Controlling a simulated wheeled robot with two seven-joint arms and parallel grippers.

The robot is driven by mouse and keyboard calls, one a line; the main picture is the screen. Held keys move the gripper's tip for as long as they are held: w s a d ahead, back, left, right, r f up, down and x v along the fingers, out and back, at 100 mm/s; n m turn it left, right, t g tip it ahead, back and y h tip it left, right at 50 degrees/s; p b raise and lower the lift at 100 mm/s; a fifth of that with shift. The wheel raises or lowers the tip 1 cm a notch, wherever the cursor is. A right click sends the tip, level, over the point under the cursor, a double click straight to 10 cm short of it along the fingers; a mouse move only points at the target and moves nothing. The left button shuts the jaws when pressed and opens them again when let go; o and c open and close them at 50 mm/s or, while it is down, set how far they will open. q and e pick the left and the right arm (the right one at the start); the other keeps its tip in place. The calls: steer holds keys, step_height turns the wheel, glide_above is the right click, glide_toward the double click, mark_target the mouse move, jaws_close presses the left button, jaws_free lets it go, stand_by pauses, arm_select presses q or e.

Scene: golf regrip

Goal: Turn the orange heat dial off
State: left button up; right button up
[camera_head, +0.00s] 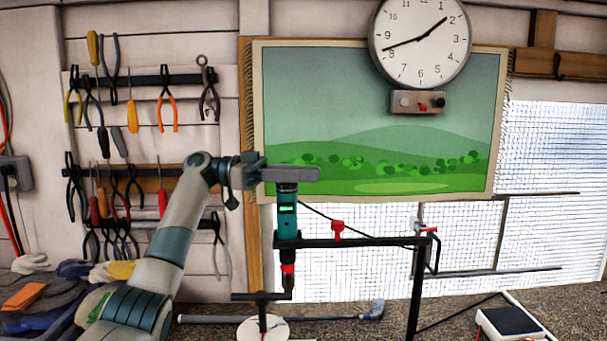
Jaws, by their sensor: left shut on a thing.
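A teal upright heat tool (288,222) with a small lit green display hangs nozzle-down at the left end of a black arm. A red-orange band (288,268) shows near its lower tip. My left gripper (300,174) comes in from the left and is shut on the top end of the tool, just above a dark collar. The jaws cover that end, and no orange dial shows clearly; it may be hidden there. My right gripper is not in view.
The black arm (375,241) carries a red knob (337,230) and runs right to an upright post. A scale-like device (510,322) lies right. A clock (420,42) hangs behind.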

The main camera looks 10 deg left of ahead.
arm_select(q)
steer(key=m+g+p, duration=0.1)
steer(key=g, duration=0.1)
steer(key=m+g, duration=0.1)
steer(key=g, duration=0.1)
steer(key=shift+s+p, duration=0.35)
steer(key=shift+s, duration=0.05)
steer(key=shift+s+f+m, duration=0.1)
steer(key=shift+m, duration=0.3)
steer(key=o, duration=1.1)
steer(key=shift+c, duration=0.2)
